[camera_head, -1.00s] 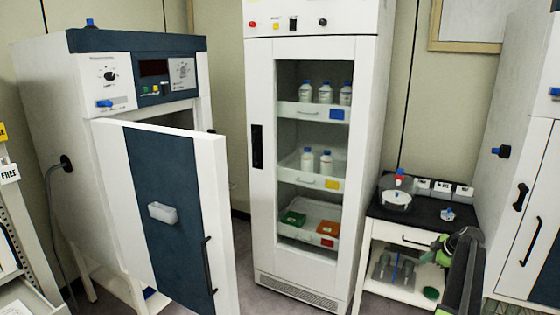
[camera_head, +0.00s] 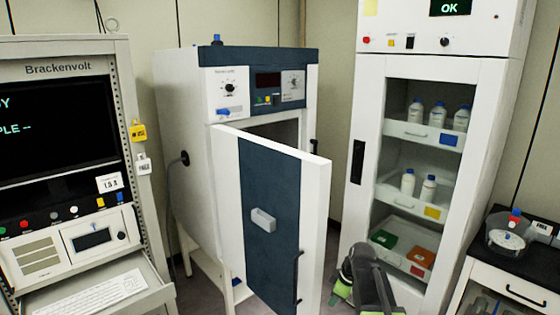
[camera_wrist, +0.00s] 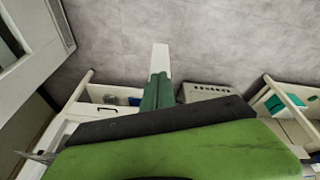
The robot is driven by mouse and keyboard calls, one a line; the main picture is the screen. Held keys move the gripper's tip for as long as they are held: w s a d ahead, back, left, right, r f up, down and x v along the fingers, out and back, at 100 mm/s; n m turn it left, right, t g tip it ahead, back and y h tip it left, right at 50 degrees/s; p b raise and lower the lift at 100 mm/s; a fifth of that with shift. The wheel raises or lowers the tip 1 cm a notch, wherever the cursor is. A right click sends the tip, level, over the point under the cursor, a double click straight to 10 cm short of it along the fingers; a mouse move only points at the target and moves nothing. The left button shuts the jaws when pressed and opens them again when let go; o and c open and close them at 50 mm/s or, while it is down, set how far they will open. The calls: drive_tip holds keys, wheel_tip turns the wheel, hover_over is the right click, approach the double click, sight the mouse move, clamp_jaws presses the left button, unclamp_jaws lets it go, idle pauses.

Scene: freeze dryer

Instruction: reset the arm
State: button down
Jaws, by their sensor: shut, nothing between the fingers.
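My arm, green and dark grey, shows at the bottom centre of the head view, folded low. The fingertips are small and partly hidden in the head view.
The freeze dryer's white and blue door (camera_head: 270,215) stands open near my arm. A tall glass-fronted cabinet (camera_head: 372,110) holds bottles and coloured boxes. A console (camera_head: 60,100) with a keyboard tray (camera_head: 150,270) is at left, a dark-topped bench (camera_head: 490,255) at right. Floor shows between them.

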drive_tip(key=s+a+m+g+h, duration=0.1)
drive_tip(key=s+a+m, duration=0.35)
drive_tip(key=s, duration=0.45)
drive_tip(key=shift+s+d+f+m+g+h, duration=0.1)
drive_tip(key=shift+s+d+m+g+h, duration=0.25)
drive_tip(key=shift+s+m, duration=0.75)
drive_tip(key=shift+s+d+r+m+g+h, duration=0.15)
drive_tip(key=shift+s+d+m, duration=0.4)
drive_tip(key=shift+m, duration=1)
drive_tip(key=shift+s+d+f+m+g+h, duration=0.15)
drive_tip(key=shift+s+d+m+g+h, duration=0.2)
drive_tip(key=shift+s+m, duration=0.75)
drive_tip(key=shift+w, duration=0.2)
